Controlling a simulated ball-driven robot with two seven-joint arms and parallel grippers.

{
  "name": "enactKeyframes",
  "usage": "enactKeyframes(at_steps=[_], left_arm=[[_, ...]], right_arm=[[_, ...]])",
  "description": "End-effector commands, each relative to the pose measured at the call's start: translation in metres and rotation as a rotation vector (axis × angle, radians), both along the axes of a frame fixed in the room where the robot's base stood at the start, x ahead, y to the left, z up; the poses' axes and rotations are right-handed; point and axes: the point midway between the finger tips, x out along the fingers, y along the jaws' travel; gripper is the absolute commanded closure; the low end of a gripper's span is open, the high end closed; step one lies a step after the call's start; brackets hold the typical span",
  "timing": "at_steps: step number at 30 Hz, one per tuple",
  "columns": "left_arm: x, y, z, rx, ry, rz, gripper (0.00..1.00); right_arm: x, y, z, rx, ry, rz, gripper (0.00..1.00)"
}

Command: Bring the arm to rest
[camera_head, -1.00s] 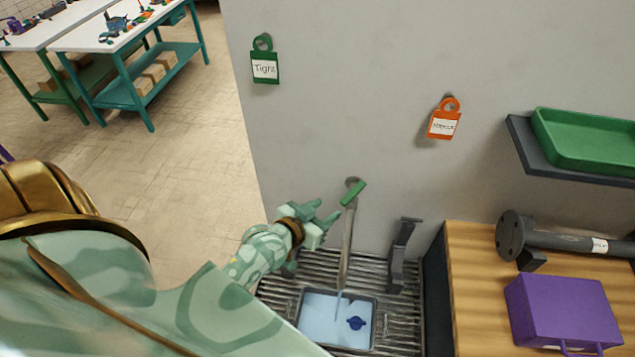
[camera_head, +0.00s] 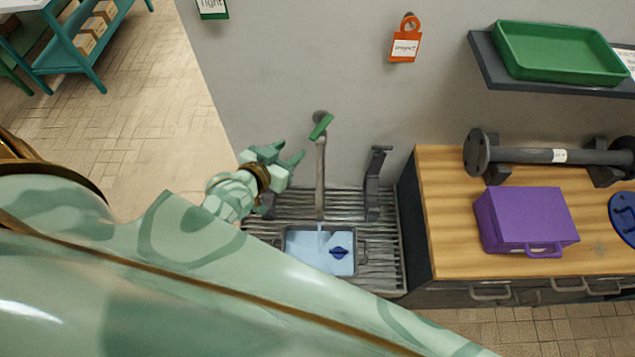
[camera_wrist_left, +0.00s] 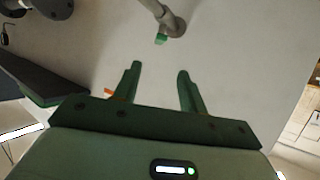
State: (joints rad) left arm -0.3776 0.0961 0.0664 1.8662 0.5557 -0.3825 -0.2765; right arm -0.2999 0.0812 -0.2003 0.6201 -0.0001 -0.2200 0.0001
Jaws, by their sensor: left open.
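My left gripper (camera_head: 287,157) is open and empty in the head view, to the left of the tap pipe (camera_head: 320,175) and apart from it. The tap's green lever (camera_head: 321,126) sits at the pipe's top, against the grey wall. In the left wrist view my two green fingers (camera_wrist_left: 158,88) stand apart with nothing between them. The green lever also shows there (camera_wrist_left: 161,38), beyond the fingertips. My left arm fills the lower left of the head view. My right gripper is not in view.
Below the tap, a basin (camera_head: 320,250) of water with a blue item (camera_head: 339,253) sits on a slatted rack (camera_head: 385,262). A dark bracket (camera_head: 374,183) stands right of the tap. A wooden counter (camera_head: 450,210) holds a purple case (camera_head: 525,218). A green tray (camera_head: 560,52) rests on a shelf.

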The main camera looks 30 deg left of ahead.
Motion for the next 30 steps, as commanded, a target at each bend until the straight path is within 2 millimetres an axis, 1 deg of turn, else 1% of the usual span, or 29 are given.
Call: enactKeyframes(at_steps=[12,14,17,18,20,21,23,24,26,27,29,30], left_arm=[[0.0,0.001,0.001,-0.019,-0.003,0.011,0.58],[-0.003,0.004,-0.013,-0.02,0.022,0.026,0.58],[-0.018,0.005,-0.058,-0.011,0.112,0.041,0.58],[-0.028,0.004,-0.083,-0.006,0.16,0.044,0.58],[-0.045,0.003,-0.126,0.005,0.236,0.045,0.58],[-0.058,0.001,-0.156,0.014,0.289,0.043,0.58],[-0.08,-0.002,-0.198,0.028,0.365,0.038,0.58],[-0.096,-0.004,-0.225,0.039,0.416,0.032,0.58],[-0.121,-0.007,-0.265,0.057,0.492,0.02,0.58],[-0.139,-0.009,-0.29,0.07,0.541,0.01,0.58],[-0.168,-0.012,-0.327,0.089,0.616,-0.006,0.58],[-0.188,-0.014,-0.35,0.104,0.667,-0.019,0.58]], right_arm=[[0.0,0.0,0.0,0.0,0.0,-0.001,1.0],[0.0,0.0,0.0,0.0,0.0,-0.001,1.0],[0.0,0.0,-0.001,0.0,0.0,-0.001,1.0],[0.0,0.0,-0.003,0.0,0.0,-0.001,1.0],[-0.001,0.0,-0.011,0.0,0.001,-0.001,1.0],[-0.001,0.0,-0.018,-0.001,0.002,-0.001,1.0],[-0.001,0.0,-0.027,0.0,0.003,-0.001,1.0],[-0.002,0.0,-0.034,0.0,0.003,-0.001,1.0],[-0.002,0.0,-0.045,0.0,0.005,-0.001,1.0],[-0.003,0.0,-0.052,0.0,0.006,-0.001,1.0],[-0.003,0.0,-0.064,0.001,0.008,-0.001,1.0],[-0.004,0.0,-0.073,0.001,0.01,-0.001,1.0]])
